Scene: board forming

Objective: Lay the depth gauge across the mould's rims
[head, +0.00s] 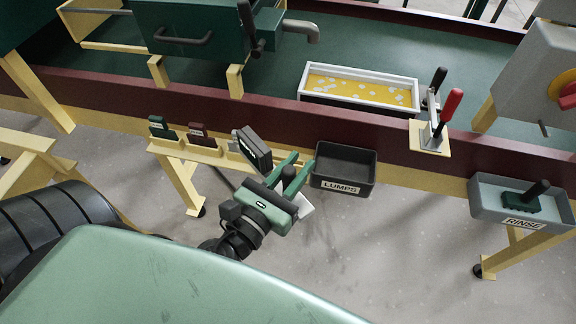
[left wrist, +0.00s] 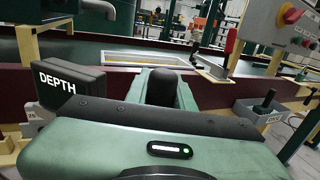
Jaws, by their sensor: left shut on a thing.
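The depth gauge has a black block lettered DEPTH, seen in the head view (head: 254,148) and at the left of the left wrist view (left wrist: 66,82). My left gripper (head: 291,175) is shut on the gauge, with a black knob between its green fingers in the left wrist view. The gauge is held in the air in front of the bench, below and left of the mould. Pale pieces show on both sides of the gripper; the body hides the middle of the gauge. The mould (head: 308,80) is a white-rimmed rectangular tray with speckled yellow material inside, standing on the green bench top. My right gripper is out of view.
A clamp with a red handle (head: 449,108) stands at the mould's right end. A black LUMPS bin (head: 343,171) and a grey RINSE tray (head: 484,201) hang on the bench front. A rack (head: 182,150) holds green and dark red tools. A green machine (head: 192,35) stands behind left.

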